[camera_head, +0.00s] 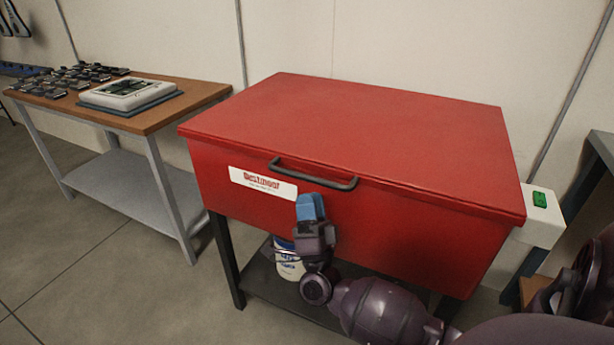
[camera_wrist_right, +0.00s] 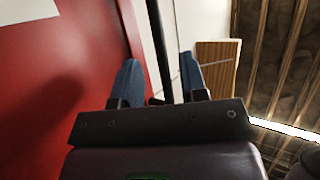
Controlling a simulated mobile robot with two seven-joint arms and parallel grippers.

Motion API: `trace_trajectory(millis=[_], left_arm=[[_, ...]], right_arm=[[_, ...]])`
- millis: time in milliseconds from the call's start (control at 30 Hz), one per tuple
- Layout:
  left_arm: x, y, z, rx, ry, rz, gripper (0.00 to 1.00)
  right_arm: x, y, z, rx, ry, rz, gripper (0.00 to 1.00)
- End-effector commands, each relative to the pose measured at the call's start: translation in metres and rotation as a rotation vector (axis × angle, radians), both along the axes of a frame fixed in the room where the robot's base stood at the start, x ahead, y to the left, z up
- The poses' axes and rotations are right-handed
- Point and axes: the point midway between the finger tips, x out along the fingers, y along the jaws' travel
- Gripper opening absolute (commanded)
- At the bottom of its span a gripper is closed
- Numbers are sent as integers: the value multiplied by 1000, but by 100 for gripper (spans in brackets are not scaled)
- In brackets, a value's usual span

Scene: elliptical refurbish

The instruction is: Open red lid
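The red lid (camera_head: 370,120) lies shut on top of a red box (camera_head: 400,235). A dark bar handle (camera_head: 310,178) is fixed along the front of the lid. My right gripper (camera_head: 311,203) is in front of the box, just below the handle in the head view, with blue fingers pointing up. In the right wrist view the two fingers of the right gripper (camera_wrist_right: 160,82) are apart. A dark bar, seemingly the handle (camera_wrist_right: 159,45), shows in the gap between them, and I cannot tell how deep it sits. My left gripper is not in view.
A white control box with a green switch (camera_head: 540,200) is on the box's right side. A white bucket (camera_head: 288,262) stands on the shelf below. A wooden-topped table (camera_head: 195,92) with a white device (camera_head: 127,92) is at left. A wall is behind.

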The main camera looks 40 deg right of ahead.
Motion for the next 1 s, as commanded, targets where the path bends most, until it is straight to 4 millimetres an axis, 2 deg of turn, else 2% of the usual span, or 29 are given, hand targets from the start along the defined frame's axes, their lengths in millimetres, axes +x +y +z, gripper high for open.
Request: trace_trajectory(millis=[100,300,767,1000], left_arm=[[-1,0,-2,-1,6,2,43],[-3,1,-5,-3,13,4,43],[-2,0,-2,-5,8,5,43],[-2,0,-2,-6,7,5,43]], right_arm=[[11,-7,17,-1,-4,1,40],[25,-14,34,-2,0,1,40],[30,-18,41,-2,3,1,40],[30,-18,41,-2,3,1,4]])
